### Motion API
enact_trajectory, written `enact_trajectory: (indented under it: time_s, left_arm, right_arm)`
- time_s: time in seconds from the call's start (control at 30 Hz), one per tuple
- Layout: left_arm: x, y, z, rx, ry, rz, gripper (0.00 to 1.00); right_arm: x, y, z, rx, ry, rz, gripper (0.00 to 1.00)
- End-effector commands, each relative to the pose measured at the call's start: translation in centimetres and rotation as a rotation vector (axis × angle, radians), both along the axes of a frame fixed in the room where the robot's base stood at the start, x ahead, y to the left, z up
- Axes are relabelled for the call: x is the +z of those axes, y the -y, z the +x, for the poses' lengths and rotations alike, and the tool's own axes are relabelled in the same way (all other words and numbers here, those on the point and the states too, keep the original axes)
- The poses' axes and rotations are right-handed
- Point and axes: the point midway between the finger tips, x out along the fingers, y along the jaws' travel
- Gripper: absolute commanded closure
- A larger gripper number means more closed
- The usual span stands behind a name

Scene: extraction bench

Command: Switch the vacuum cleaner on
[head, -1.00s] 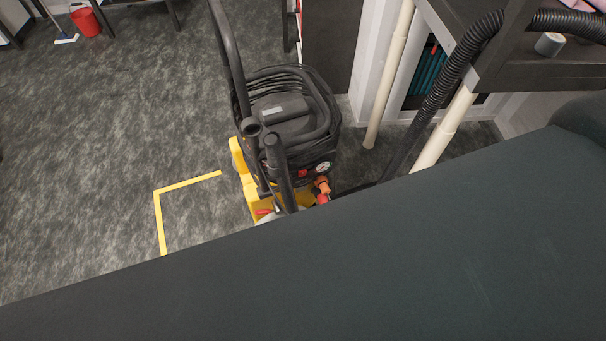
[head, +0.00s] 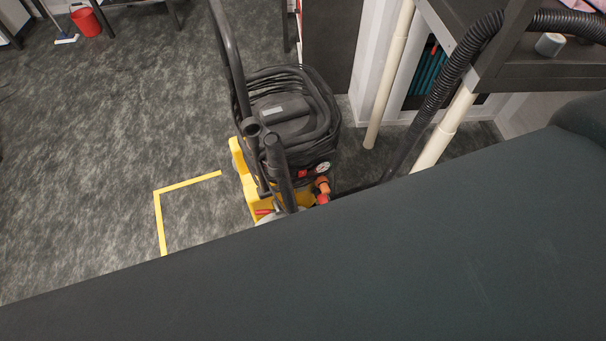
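The vacuum cleaner (head: 285,108) stands on the floor in the middle of the head view, with a black top, coiled black hose or cable, a tall black handle and a yellow base (head: 245,170). On its front are a small red part (head: 302,173), which may be the switch, and a round white gauge (head: 322,167). An orange and red fitting (head: 322,188) sits below the gauge. The machine's lower front is hidden behind a large dark surface in the foreground. Neither of my grippers is in view.
A ribbed black hose (head: 440,95) runs down from the dark bench (head: 545,72) at upper right, past pale pipes (head: 388,75). Yellow tape (head: 187,184) marks the floor left of the machine. The left floor is mostly clear; a red bucket (head: 86,21) stands far off.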

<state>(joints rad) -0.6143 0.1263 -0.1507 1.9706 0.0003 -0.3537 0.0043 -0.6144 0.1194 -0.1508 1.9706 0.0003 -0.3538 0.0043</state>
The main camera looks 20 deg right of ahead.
Motion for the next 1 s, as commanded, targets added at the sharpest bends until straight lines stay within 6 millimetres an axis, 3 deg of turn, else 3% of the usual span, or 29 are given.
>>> enact_trajectory:
  time_s: [0.03, 0.23, 1.0]
  left_arm:
    - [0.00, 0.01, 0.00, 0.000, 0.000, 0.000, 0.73]
    - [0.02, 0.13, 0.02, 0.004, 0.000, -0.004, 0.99]
    - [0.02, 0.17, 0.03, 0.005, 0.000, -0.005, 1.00]
  right_arm:
    - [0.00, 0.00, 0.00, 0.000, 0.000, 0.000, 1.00]
    - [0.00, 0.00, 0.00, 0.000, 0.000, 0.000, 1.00]
    - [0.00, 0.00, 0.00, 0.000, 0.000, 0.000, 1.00]
